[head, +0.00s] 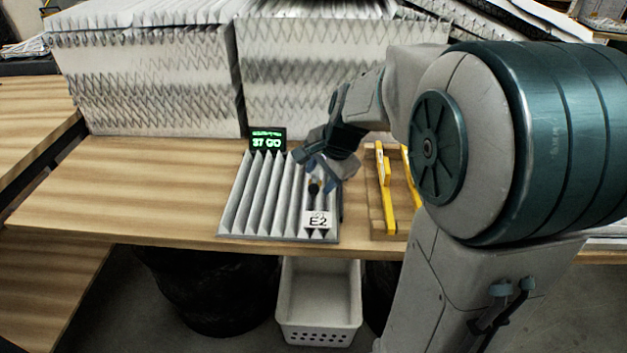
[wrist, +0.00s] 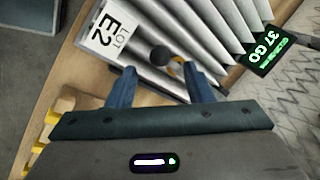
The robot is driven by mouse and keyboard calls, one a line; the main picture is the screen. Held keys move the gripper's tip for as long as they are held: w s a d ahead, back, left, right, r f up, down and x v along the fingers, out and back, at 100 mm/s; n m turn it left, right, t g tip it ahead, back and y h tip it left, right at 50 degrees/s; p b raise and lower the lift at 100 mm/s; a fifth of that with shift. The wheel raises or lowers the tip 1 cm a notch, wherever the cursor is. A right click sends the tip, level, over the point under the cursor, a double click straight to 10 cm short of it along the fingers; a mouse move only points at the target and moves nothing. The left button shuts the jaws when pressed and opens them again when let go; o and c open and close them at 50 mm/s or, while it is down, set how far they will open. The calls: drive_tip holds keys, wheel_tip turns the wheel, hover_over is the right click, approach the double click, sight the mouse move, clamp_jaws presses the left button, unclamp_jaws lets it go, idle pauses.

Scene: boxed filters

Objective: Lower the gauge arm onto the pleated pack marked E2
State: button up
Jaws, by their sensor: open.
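The pleated pack (head: 262,195) lies on the wooden bench, with a white label (head: 317,221) reading E2 at its front right. In the wrist view the pack (wrist: 195,30) fills the top, its label (wrist: 107,33) reading LOT E2. A small display (head: 267,140) at the pack's back edge reads 37 GO. A dark round knob (wrist: 160,56) with a yellow part beside it shows over the pleats; it may belong to the gauge arm, whose full shape I cannot make out. My gripper (wrist: 156,74) is open over the pack, the knob just beyond its fingertips. Contact is not visible.
A wooden rack with yellow bars (head: 386,180) stands right of the pack. Large boxed filters (head: 150,85) line the bench's back. A white basket (head: 320,300) sits below the front edge. The bench (head: 130,190) left of the pack is clear.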

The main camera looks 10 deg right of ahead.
sight(315, 186)
drive_tip(key=shift+x, duration=2.3)
